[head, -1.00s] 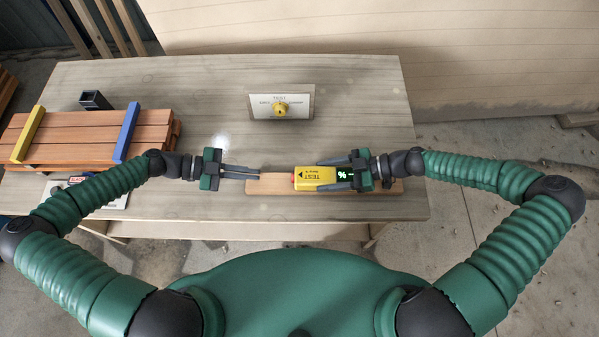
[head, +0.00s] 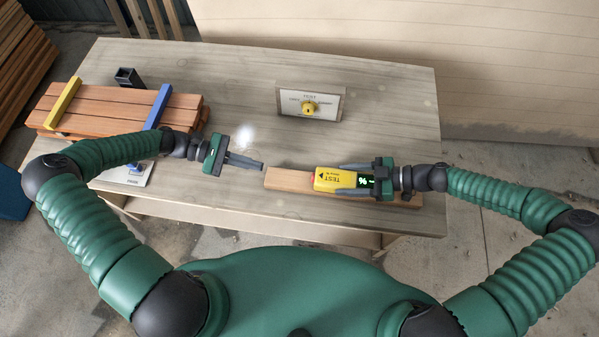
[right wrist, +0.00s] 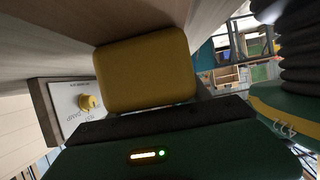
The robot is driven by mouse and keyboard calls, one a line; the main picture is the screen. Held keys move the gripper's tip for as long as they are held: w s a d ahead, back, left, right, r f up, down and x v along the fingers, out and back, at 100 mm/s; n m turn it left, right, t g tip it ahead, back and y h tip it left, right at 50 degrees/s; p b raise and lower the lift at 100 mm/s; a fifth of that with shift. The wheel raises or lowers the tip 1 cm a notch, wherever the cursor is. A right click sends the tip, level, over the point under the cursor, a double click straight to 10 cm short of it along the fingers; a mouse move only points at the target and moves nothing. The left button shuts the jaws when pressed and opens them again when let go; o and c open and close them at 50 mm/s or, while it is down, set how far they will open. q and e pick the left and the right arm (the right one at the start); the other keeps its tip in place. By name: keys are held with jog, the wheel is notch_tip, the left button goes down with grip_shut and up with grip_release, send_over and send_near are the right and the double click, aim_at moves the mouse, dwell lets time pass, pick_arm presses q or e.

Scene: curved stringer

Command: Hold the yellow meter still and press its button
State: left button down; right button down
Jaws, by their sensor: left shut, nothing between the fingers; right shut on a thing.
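The yellow meter (head: 325,180) lies lengthwise along a light wooden board (head: 286,179) near the table's front edge. My right gripper (head: 343,179) is shut on the meter, one finger along each long side. The meter's yellow body (right wrist: 145,75) fills the middle of the right wrist view. My left gripper (head: 261,166) is shut and empty, its tips left of the button and apart from it. Whether the meter touches the board cannot be told.
A small panel with a yellow knob (head: 310,107) stands behind the meter. At the left are stacked reddish planks (head: 110,108) with a yellow bar and a blue bar across them, and a black square tube (head: 129,77). The middle of the tabletop (head: 230,85) is clear.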

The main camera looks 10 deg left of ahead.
aim_at(300, 179)
pick_arm(q)
jog(key=n, duration=0.3)
jog(key=shift+w+a+r, duration=0.1)
jog(key=shift+w+a, duration=0.05)
jog(key=shift+a, duration=0.1)
jog(key=x, duration=0.8)
jog(key=r+x, duration=0.1)
jog(key=x, duration=0.3)
jog(key=shift+d+f, duration=0.1)
jog(key=shift+d, duration=1.05)
